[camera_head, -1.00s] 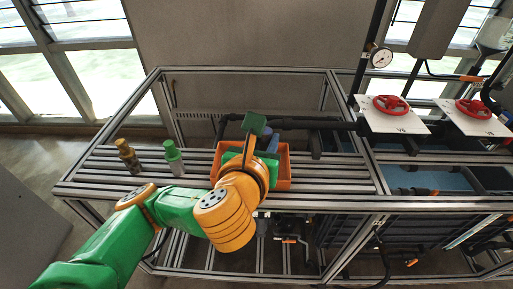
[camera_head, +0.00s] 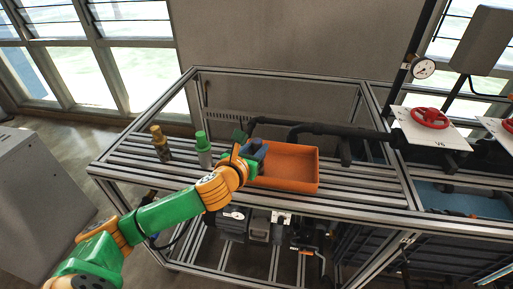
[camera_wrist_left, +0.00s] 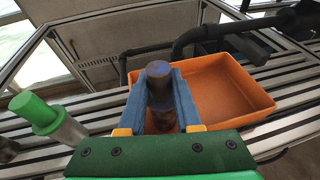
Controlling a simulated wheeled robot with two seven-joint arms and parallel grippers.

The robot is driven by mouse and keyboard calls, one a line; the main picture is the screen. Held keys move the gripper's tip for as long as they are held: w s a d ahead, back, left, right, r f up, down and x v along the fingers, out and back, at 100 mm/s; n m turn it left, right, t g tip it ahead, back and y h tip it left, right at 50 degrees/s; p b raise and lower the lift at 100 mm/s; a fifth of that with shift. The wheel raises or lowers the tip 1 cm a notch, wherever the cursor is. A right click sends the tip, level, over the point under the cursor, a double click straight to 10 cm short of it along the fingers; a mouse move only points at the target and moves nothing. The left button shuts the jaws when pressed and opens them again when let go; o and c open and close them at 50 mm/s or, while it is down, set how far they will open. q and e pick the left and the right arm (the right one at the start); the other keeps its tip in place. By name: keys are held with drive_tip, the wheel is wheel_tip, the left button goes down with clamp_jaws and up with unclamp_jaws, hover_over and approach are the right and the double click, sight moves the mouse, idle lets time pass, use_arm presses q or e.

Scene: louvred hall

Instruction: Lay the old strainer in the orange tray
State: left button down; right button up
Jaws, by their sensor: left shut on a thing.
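The orange tray (camera_head: 290,165) lies empty, as far as I can see, on the slatted metal bench. It also shows in the left wrist view (camera_wrist_left: 232,95). My left gripper (camera_head: 252,152) is at the tray's left end. Its blue fingers (camera_wrist_left: 160,88) are shut on a dark, upright cylinder with a purplish top and rusty brown lower part, which I take for the old strainer (camera_wrist_left: 158,72). The strainer's top (camera_head: 257,144) shows in the head view. Its lower end is hidden, so I cannot tell its height above the tray. My right gripper is out of view.
A green-capped grey bottle (camera_head: 203,150) and a brown-gold bottle (camera_head: 160,145) stand left of the tray. Black pipes (camera_head: 320,128) run behind it. Red valve wheels (camera_head: 430,117) on white plates are at the right. Bench slats right of the tray are clear.

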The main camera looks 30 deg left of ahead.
use_arm(q)
drive_tip(key=shift+w+f, duration=0.1)
drive_tip(key=shift+f, duration=0.1)
drive_tip(key=c, duration=0.6)
unclamp_jaws()
drive_tip(key=shift+r, duration=0.1)
